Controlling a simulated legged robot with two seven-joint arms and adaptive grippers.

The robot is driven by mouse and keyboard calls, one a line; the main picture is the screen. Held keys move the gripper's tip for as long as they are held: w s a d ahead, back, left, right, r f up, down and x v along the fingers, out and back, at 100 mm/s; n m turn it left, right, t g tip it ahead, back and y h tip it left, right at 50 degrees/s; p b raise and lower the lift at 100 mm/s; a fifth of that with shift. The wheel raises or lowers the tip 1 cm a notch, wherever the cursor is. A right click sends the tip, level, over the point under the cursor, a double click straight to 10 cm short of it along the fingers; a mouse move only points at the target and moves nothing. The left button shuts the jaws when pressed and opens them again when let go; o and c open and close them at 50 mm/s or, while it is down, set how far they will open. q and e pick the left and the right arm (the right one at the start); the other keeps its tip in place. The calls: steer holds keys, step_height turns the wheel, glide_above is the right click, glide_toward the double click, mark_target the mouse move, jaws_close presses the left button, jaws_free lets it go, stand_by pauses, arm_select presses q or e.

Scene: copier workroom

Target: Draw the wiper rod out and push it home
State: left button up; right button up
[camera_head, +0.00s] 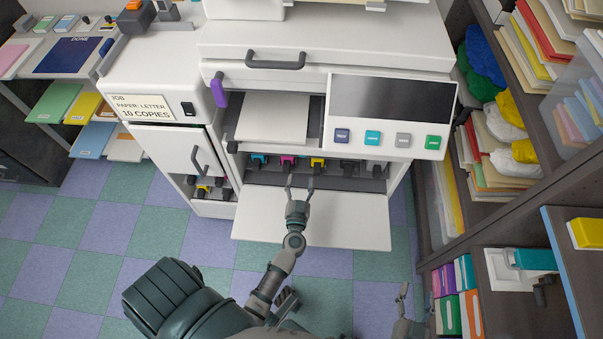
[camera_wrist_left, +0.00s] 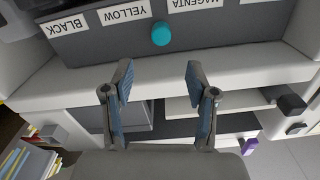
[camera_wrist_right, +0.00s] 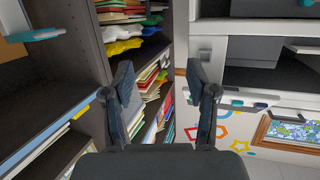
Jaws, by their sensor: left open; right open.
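A round teal knob (camera_wrist_left: 161,33), which looks like the end of the wiper rod, sticks out of the dark panel (camera_wrist_left: 215,27) with the colour labels in the left wrist view. The rod's length is hidden. I cannot make the knob out in the head view. My left gripper (camera_head: 300,190) is open and empty in front of the copier's open toner bay. In the left wrist view its fingers (camera_wrist_left: 159,72) are spread, apart from the knob and roughly in line with it. My right gripper (camera_head: 412,291) is open and empty, low beside the right shelves; its fingers (camera_wrist_right: 160,85) show spread.
The copier's white front door (camera_head: 350,219) is folded down under the left gripper. Coloured cartridges (camera_head: 287,161) sit in the bay. A paper drawer (camera_head: 273,119) stands out above it. The shelf unit (camera_head: 535,180) closes off the right side. Open floor (camera_head: 110,220) lies to the left.

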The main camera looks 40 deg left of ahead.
arm_select(q)
steer(key=p+v, duration=0.2)
steer(key=v, duration=0.5)
arm_select(e)
step_height(320, 180, down, 4)
steer(key=s+d+r+g+h, duration=0.1)
steer(key=s+g, duration=0.2)
arm_select(q)
steer(key=b+x, duration=0.4)
steer(key=x, duration=1.3)
steer(key=shift+w+a, duration=0.2)
steer(key=shift+a, duration=0.05)
arm_select(e)
steer(key=w+a+r+t+y, duration=0.2)
steer(key=w+r+t, duration=0.2)
steer(key=r+t, duration=0.3)
steer(key=shift+r, duration=0.75)
arm_select(q)
steer(key=shift+r, duration=0.1)
arm_select(e)
steer(key=shift+s, duration=0.1)
arm_select(q)
jaws_close()
